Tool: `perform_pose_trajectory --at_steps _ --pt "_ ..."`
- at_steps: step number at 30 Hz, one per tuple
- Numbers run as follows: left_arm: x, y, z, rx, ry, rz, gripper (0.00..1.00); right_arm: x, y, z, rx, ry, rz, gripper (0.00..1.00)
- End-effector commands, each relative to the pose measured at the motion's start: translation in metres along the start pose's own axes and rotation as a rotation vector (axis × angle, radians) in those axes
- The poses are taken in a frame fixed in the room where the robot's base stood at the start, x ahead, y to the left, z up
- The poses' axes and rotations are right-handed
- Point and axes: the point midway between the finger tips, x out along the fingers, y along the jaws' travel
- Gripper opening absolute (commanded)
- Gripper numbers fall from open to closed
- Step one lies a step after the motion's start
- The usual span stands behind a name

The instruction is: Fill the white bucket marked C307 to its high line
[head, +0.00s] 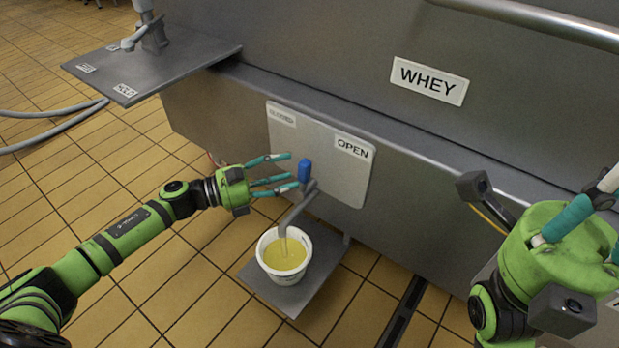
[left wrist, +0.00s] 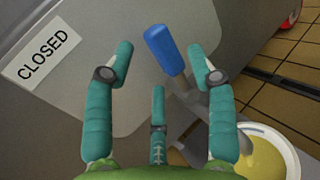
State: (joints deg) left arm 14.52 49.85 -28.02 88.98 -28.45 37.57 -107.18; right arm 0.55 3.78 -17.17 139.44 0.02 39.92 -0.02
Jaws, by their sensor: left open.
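The white bucket (head: 287,281) stands upright under the spout of a valve and holds yellow liquid (head: 285,256). A pale stream appears to fall from the spout (head: 291,213) into it. Its marking and high line are not readable. The valve's blue handle (head: 305,171) points up, near the OPEN label (head: 352,147). My left gripper (head: 291,171) is open just left of the handle. In the left wrist view the handle (left wrist: 166,50) shows between the spread fingers, without a visible grip. My right gripper (head: 597,215) is at the right edge, its fingers partly cut off.
The bucket rests on a grey shelf (head: 256,279) low on the vat. The vat bears a WHEY sign (head: 430,81); a CLOSED label (left wrist: 43,54) is left of the handle. A side shelf (head: 152,67) and grey hose (head: 55,134) are at upper left. Tiled floor lies below.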

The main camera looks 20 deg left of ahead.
Motion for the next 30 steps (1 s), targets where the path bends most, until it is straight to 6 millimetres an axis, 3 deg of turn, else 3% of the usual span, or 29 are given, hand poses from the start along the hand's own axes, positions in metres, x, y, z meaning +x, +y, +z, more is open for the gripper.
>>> perform_pose_trajectory --at_steps 3,9,19,20,24,30 --pt "0.021 0.000 0.000 0.003 -0.003 -0.001 0.56 0.001 -0.001 -0.001 -0.002 0.016 -0.006 0.00" --pt "0.043 0.000 0.000 0.002 -0.001 -0.001 0.56 0.005 -0.001 -0.002 -0.004 0.033 -0.014 0.00" --pt "0.048 -0.001 0.000 0.000 0.001 0.000 0.56 0.006 -0.002 -0.002 -0.004 0.033 -0.016 0.00" --pt "0.048 -0.001 0.000 0.000 0.001 0.000 0.52 0.006 -0.002 -0.002 -0.004 0.033 -0.016 0.00" --pt "0.048 -0.001 0.000 0.000 0.001 0.001 0.00 0.006 -0.002 -0.002 -0.004 0.034 -0.015 0.00" --pt "0.048 -0.001 0.000 -0.003 0.000 0.001 0.00 0.006 -0.002 -0.002 -0.004 0.034 -0.015 0.00"
